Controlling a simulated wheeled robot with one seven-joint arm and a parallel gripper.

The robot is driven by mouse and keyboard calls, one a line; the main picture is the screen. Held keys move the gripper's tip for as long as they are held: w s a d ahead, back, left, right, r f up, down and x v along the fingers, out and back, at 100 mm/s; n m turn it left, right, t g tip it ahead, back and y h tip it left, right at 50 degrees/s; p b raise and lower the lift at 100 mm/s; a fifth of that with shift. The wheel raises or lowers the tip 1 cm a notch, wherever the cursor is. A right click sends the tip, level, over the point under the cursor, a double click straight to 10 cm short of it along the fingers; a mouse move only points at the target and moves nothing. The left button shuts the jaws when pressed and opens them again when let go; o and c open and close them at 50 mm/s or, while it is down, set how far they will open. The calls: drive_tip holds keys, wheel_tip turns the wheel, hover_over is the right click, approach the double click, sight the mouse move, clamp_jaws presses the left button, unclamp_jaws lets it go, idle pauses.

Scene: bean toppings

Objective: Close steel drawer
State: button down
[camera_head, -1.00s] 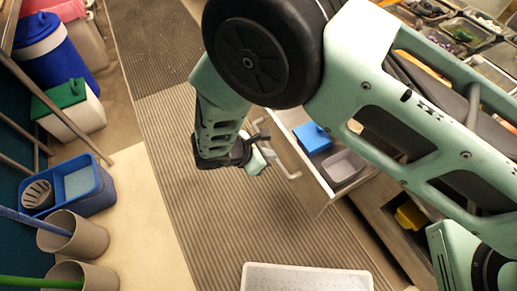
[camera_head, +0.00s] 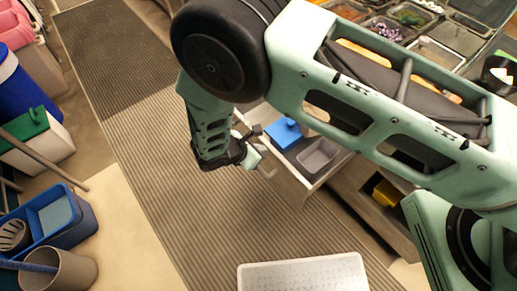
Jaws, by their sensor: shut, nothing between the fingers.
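The steel drawer (camera_head: 289,180) stands pulled out from the counter at the middle of the view. A blue lidded box (camera_head: 283,134) and a grey tray (camera_head: 317,155) lie inside it. My gripper (camera_head: 256,157) is at the drawer's front, close to its handle (camera_head: 268,172). The fingers are shut with nothing between them. I cannot tell whether they touch the drawer front. My arm hides part of the drawer's far side and the counter behind it.
A white tray (camera_head: 303,274) is at the bottom middle. Food pans (camera_head: 440,52) sit in the counter at top right. The ribbed mat (camera_head: 160,165) is clear in front of the drawer.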

drive_tip(key=w+d+b, duration=0.2)
drive_tip(key=w+d, duration=0.7)
drive_tip(key=d, duration=0.5)
drive_tip(key=w+d+b, duration=0.3)
drive_tip(key=w+d, duration=0.7)
drive_tip(key=d, duration=0.4)
drive_tip(key=shift+w+d, duration=0.15)
drive_tip(key=shift+d, duration=0.15)
